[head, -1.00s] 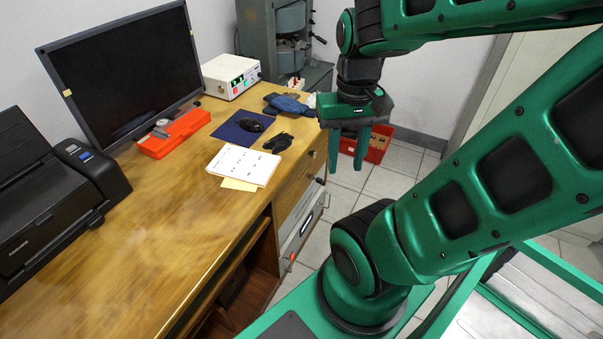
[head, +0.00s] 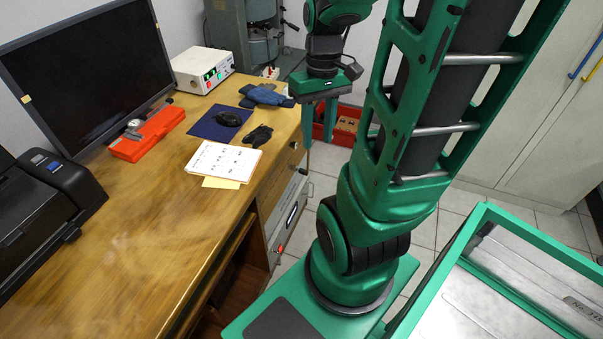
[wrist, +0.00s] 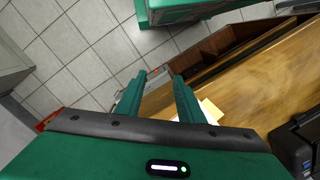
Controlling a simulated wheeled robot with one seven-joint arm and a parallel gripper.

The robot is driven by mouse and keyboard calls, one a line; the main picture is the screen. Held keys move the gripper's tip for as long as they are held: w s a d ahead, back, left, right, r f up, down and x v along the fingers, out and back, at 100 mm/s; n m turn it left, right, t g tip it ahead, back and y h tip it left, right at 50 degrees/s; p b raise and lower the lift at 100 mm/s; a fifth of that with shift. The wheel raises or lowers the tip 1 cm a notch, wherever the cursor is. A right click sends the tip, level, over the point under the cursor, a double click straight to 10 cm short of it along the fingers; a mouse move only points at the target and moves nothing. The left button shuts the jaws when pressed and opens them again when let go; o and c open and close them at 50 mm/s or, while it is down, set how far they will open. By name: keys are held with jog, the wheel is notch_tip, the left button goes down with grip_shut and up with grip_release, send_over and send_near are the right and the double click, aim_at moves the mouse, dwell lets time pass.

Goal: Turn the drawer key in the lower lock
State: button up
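The desk's drawer side shows in the head view, with a wooden upper drawer front (head: 277,184) bearing a small round metal fitting (head: 293,145). Below it is a grey lower front (head: 287,217) with a dark handle-like strip. A small dark piece (head: 303,171) sits at its far upper corner, and a small red piece (head: 280,249) at its near end. I cannot tell which is the key or lock. My gripper (head: 318,142) hangs fingers down beyond the desk's far right end, open and empty. In the wrist view my gripper (wrist: 160,74) has its fingers apart, the grey front (wrist: 157,76) partly behind them.
The desk top (head: 130,225) holds a monitor (head: 90,70), a printer (head: 45,205), an orange case (head: 147,133), papers (head: 223,160), gloves (head: 265,96) and a white instrument box (head: 203,70). A red crate (head: 345,130) stands on the floor behind my gripper. Tiled floor beside the drawers is clear.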

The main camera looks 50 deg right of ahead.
jog(key=w+d+f+n+t+y, duration=0.1)
jog(key=w+d+f+n+y, duration=0.2)
jog(key=w+d+f, duration=0.5)
jog(key=w+d+f+n+t+y, duration=0.1)
jog(key=d+f+n+y, duration=0.2)
jog(key=f, duration=0.9)
jog(key=n+t, duration=0.2)
jog(key=t, duration=1.3)
send_near(299, 170)
jog(key=w+a+f, duration=0.1)
jog(key=w, duration=0.5)
jog(key=shift+a+f, duration=0.35)
jog(key=shift+a, duration=0.05)
jog(key=shift+c, duration=0.3)
